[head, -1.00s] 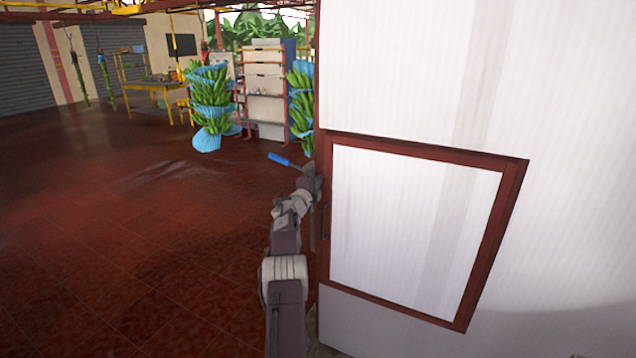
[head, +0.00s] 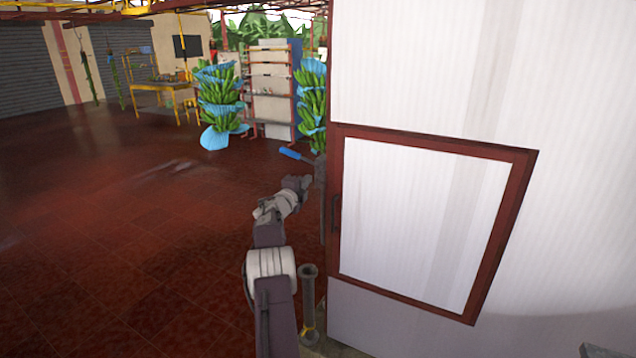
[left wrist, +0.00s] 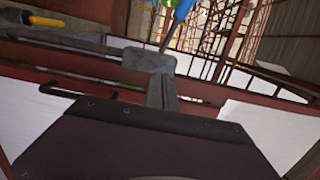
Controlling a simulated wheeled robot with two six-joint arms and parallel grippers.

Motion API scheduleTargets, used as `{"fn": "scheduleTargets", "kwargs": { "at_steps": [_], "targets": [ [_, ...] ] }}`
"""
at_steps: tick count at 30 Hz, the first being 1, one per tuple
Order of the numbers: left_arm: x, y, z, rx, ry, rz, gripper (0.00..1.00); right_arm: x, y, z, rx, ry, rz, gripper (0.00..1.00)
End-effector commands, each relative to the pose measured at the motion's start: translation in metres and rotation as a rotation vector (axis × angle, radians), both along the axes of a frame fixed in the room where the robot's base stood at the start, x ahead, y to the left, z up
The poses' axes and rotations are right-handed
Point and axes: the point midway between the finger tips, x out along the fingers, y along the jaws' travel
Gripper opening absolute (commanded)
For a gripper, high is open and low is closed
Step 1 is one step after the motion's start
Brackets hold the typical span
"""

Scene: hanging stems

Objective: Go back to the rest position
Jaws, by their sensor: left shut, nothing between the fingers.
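My left arm comes up from the bottom middle of the head view. My left gripper (head: 304,182) is at its far end, close to the left edge of the white wall, and is small and dark there. It is shut with nothing in it. In the left wrist view a dark body of mine fills the bottom, and the fingertips cannot be made out clearly. A blue-handled tool (head: 289,153) is just beyond the gripper, apart from it; a blue handle (left wrist: 182,11) also shows at the top of the left wrist view. My right gripper is not in view.
A white wall (head: 580,200) with a red-framed panel (head: 425,225) stands close on the right. A grey post (head: 308,300) stands beside my arm. Banana bunches (head: 220,95) hang farther back, near a shelf rack (head: 270,85) and yellow table (head: 165,90). The red floor on the left is clear.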

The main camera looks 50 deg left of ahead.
Motion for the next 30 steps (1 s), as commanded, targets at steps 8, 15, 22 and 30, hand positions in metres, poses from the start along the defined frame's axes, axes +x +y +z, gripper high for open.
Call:
{"fn": "scheduleTargets", "kwargs": {
  "at_steps": [8,15,22,30],
  "targets": [
    [-0.030,0.014,0.001,0.000,0.000,0.001,0.00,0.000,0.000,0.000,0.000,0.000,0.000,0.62],
    [-0.031,0.014,0.001,0.000,0.000,0.001,0.00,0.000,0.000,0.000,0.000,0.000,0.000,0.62],
    [-0.020,0.005,0.003,0.000,-0.001,-0.019,0.00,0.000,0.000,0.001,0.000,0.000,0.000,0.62],
    [0.094,-0.145,0.110,0.080,-0.067,-0.274,0.00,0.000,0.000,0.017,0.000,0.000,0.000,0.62]
  ]
}}
